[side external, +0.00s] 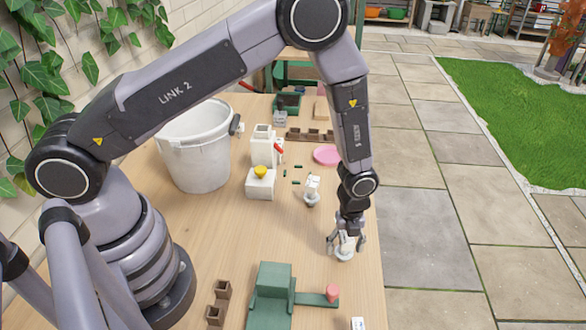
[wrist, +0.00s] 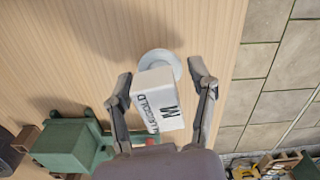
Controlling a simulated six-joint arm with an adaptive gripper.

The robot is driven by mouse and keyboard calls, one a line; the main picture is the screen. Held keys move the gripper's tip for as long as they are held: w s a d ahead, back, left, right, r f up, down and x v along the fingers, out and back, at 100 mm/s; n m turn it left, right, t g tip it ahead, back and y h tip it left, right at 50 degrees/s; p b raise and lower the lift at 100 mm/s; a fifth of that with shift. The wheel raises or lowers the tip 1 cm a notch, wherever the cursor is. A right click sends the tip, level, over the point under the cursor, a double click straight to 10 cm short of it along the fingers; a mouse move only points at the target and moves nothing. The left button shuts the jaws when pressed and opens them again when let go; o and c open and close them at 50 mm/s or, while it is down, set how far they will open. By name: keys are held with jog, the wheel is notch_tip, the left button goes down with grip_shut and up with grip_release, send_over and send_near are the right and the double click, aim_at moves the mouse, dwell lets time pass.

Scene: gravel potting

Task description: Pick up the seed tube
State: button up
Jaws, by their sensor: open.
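A white, box-like labelled piece, which looks like the seed tube (wrist: 160,100), stands on a round pale base (wrist: 161,58) in the wrist view. Its dark lettering is only partly readable. My gripper (wrist: 161,74) is open, with one finger on each side of the piece and small gaps visible between. In the side external view my gripper (side external: 346,240) points down over the same spot near the table's right edge, and the round base (side external: 345,255) shows under it. The fingers hide most of the piece there. A second, similar white piece on a round base (side external: 312,190) stands farther back.
A green fixture (side external: 273,288) with a red knob (side external: 332,292) stands in front, beside brown pots (side external: 222,289). A white bucket (side external: 197,150), a white block with a yellow top (side external: 260,184) and a pink saucer (side external: 327,156) stand behind. Bare table lies left of my gripper.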

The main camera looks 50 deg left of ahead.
jog(key=shift+f, duration=0.4)
jog(key=shift+c, duration=0.2)
jog(key=c, duration=0.9)
jog(key=shift+o, duration=0.2)
